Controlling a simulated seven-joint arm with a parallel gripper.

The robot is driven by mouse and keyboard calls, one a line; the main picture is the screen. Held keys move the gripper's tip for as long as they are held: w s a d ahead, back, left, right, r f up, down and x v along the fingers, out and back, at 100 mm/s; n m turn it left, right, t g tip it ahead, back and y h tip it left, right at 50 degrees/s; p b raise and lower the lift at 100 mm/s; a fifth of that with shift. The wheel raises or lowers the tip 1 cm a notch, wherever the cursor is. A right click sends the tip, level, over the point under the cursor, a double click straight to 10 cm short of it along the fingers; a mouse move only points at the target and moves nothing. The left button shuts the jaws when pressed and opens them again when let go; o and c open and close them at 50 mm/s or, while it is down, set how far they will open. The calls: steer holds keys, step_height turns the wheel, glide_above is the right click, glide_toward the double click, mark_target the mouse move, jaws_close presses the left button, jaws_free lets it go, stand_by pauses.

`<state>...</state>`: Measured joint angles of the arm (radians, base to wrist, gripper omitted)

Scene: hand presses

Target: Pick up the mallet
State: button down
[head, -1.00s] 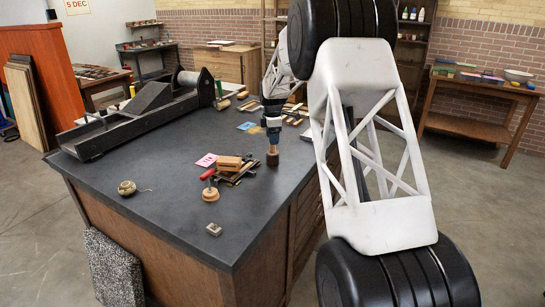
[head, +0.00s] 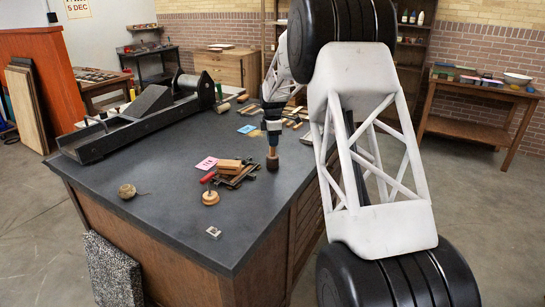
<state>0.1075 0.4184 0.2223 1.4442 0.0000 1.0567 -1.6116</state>
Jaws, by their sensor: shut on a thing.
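The mallet (head: 272,162) is upright, with its dark round head down and a short wooden handle above it. It is over the right part of the dark bench top (head: 150,160), near the right edge. My gripper (head: 272,141) points down from above and is shut on the handle. The fingers are small in this view and hide the upper handle. I cannot tell whether the head touches the bench or hangs just above it.
A black press (head: 130,120) fills the back left. Small blocks (head: 293,118) lie behind. The front bench is mostly clear.

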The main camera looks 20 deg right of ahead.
steer(key=shift+r, duration=0.2)
steer(key=shift+r, duration=1.55)
steer(key=shift+s+r, duration=0.1)
steer(key=shift+s, duration=0.15)
steer(key=s+a+r, duration=0.1)
steer(key=s, duration=1.4)
steer(key=shift+s+a+r, duration=0.15)
steer(key=shift+s+a, duration=0.05)
steer(key=shift+a, duration=0.1)
